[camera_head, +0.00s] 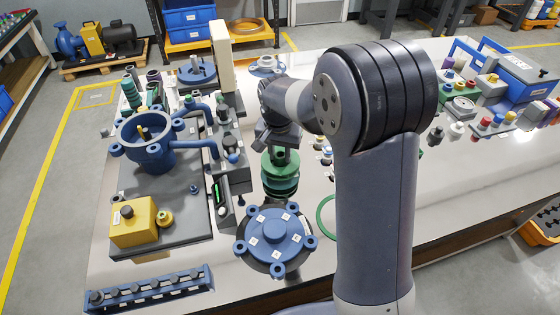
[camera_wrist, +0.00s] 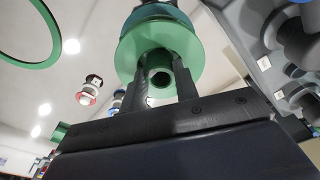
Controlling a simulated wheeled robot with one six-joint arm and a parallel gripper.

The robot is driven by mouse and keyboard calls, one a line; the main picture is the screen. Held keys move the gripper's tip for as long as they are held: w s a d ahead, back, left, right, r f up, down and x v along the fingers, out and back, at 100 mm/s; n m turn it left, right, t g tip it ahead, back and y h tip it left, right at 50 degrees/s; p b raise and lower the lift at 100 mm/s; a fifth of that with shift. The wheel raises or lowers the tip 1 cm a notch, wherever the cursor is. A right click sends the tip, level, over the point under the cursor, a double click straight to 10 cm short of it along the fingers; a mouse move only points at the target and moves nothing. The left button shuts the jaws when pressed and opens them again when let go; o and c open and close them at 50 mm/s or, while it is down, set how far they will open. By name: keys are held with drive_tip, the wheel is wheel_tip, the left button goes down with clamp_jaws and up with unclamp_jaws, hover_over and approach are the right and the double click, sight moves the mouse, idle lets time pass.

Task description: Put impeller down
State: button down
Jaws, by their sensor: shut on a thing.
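The green impeller (camera_head: 281,172) is a stack of round green discs held upright below my gripper (camera_head: 281,150). In the wrist view its green disc and hub (camera_wrist: 160,52) sit between the two dark fingers of my gripper (camera_wrist: 160,92). The fingers are shut on the hub. The impeller hangs just behind the blue lobed cover (camera_head: 278,238). I cannot tell whether its underside touches anything.
A blue pump housing (camera_head: 148,150) and a yellow box (camera_head: 133,222) stand on a grey plate to the left. A green ring (camera_head: 327,216) lies on the table to the right, partly behind my arm. A blue rack (camera_head: 150,289) lies at the front left.

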drive_tip(key=shift+f, duration=1.5)
drive_tip(key=shift+f, duration=0.1)
drive_tip(key=c, duration=1.1)
unclamp_jaws()
drive_tip(key=r, duration=0.4)
drive_tip(key=s+r, duration=0.1)
drive_tip(key=r, duration=0.3)
drive_tip(key=r+p, duration=0.1)
drive_tip(key=r, duration=0.3)
drive_tip(key=shift+s+a, duration=0.2)
drive_tip(key=shift+a, duration=0.05)
